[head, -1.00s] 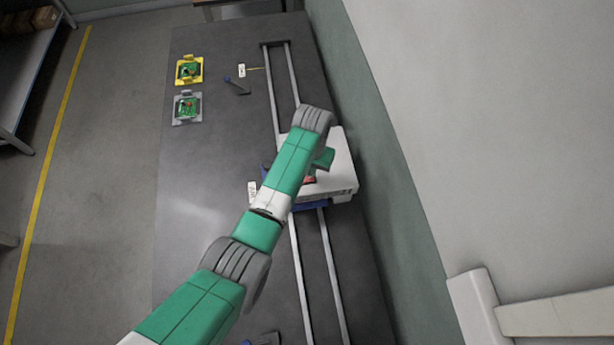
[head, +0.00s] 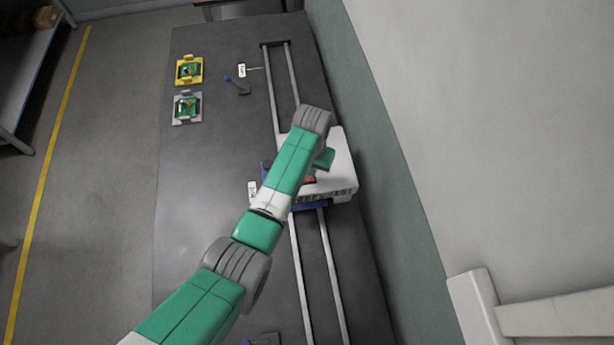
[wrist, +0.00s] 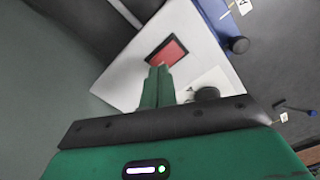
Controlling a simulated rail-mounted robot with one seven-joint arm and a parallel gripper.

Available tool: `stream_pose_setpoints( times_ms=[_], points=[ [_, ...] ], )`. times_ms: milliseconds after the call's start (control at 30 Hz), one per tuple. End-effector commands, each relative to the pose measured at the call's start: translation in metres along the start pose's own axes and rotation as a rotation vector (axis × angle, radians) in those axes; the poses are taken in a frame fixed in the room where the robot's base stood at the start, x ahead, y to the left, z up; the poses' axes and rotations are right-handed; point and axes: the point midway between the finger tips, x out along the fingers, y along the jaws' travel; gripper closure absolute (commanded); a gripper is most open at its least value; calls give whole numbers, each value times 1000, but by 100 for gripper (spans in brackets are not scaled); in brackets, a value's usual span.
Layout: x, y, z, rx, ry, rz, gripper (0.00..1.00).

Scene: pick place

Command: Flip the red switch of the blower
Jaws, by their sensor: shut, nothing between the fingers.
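The blower (head: 345,170) is a white box on the rails of the dark table, partly covered by my arm in the head view. It also fills the middle of the wrist view (wrist: 195,45). Its red switch (wrist: 167,53) is a red rectangle in a dark frame on the white face; a small red part of it (head: 310,180) shows beside my arm in the head view. My gripper (wrist: 159,70) is shut and empty. Its green fingertips overlap the lower edge of the red switch in the wrist view; I cannot tell whether they touch it.
A blue base (head: 310,206) lies under the blower, with a dark knob (wrist: 238,45) on its side. Two metal rails (head: 330,270) run along the table. A yellow fixture (head: 189,70) and a grey fixture (head: 187,108) hold green boards at the left. A wall stands close on the right.

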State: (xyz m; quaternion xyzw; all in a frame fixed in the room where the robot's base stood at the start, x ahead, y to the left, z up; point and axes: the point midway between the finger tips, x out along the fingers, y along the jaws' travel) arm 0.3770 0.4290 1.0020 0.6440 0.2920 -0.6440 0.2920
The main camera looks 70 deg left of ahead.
Motion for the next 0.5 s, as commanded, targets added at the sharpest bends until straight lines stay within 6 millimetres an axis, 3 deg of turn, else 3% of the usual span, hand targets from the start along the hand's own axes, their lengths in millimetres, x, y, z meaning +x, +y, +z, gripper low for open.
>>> stream_pose_setpoints(
  times_ms=[500],
  points=[
    [8, 0, 0, 0, 0, 0, 100]
  ],
)
